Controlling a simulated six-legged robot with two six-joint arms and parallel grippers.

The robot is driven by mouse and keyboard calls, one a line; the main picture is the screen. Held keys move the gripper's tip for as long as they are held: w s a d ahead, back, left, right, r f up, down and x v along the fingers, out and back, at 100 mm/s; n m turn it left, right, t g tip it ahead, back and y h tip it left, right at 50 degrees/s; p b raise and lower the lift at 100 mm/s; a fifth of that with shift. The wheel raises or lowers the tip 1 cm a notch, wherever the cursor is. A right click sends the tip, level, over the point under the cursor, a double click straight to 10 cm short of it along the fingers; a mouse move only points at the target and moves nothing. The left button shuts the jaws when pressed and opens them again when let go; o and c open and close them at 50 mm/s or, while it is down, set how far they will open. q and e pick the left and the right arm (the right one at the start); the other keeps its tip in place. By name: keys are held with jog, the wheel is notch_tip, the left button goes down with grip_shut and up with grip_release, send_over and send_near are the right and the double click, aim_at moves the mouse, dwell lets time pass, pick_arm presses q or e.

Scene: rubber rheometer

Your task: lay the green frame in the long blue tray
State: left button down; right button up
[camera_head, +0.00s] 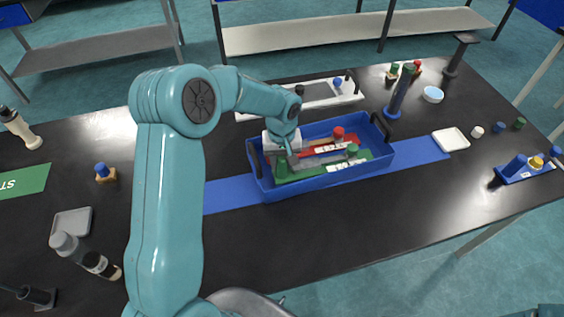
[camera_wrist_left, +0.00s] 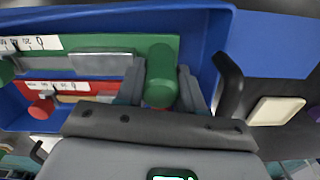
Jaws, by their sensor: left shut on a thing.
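The long blue tray (camera_head: 318,181) stands on the black table, on a blue strip. The green frame (camera_head: 318,171) is inside it along the near wall, looking flat; a green knob stands at each end. My left gripper (camera_head: 289,158) reaches into the tray's left end. In the wrist view my left gripper (camera_wrist_left: 161,92) is shut on the end knob of the green frame (camera_wrist_left: 110,42), with a finger on either side. A red frame (camera_head: 318,147) lies beside it toward the far wall. Whether the green frame touches the tray floor is hard to tell. My right gripper is out of view.
The tray has black end handles (camera_head: 382,125). Behind it lies a white tray (camera_head: 318,96). A dark blue-based post (camera_head: 399,96) stands behind the right end, and a cream dish (camera_head: 450,140) lies right.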

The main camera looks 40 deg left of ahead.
pick_arm(q)
jog(key=shift+w+f, duration=0.2)
jog(key=shift+f, duration=0.6)
jog(key=shift+s, duration=0.1)
jog(key=shift+f, duration=0.15)
jog(key=c, duration=0.7)
grip_release()
